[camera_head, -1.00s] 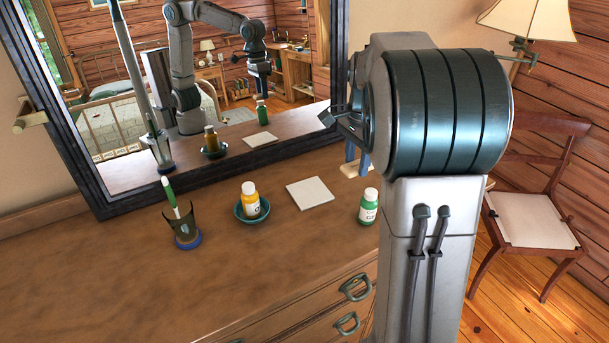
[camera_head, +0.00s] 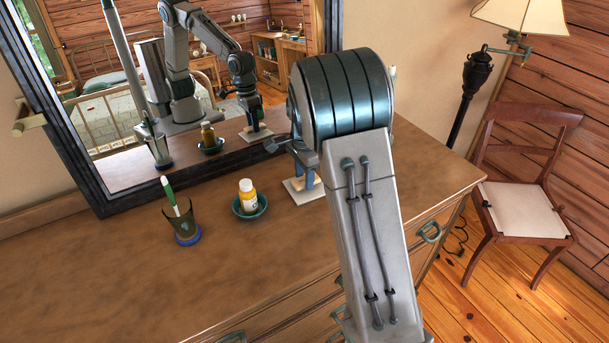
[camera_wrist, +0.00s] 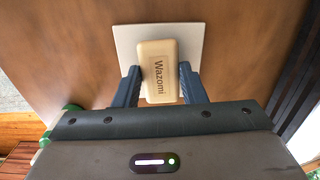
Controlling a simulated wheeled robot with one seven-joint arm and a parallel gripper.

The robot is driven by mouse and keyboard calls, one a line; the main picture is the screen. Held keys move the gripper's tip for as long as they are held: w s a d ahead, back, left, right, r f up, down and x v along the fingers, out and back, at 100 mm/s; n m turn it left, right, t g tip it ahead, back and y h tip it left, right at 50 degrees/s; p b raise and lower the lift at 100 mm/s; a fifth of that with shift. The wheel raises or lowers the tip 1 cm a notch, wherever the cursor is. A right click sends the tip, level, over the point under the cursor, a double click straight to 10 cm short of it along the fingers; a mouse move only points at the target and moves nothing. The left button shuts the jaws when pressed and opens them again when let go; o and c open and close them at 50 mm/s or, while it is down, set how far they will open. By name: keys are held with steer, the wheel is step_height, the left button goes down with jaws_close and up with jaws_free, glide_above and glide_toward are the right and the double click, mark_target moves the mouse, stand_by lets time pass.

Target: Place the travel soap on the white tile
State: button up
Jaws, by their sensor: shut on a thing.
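The travel soap (camera_wrist: 160,88) is a cream bar marked "Wazomi", seen in the wrist view between the two blue fingers of my gripper (camera_wrist: 158,72). My gripper is shut on it from both sides. The white tile (camera_wrist: 127,40) lies on the dresser top directly beneath the soap. In the head view my gripper (camera_head: 305,178) points down over the tile (camera_head: 293,196), and my arm hides part of the tile. I cannot tell whether the soap touches the tile or hangs just above it.
A dark cup (camera_head: 187,232) with a green-and-white brush stands further left. A mirror (camera_head: 90,190) stands behind.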

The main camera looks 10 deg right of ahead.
steer(key=shift+f, duration=0.45)
steer(key=shift+f, duration=0.1)
steer(key=o, duration=1)
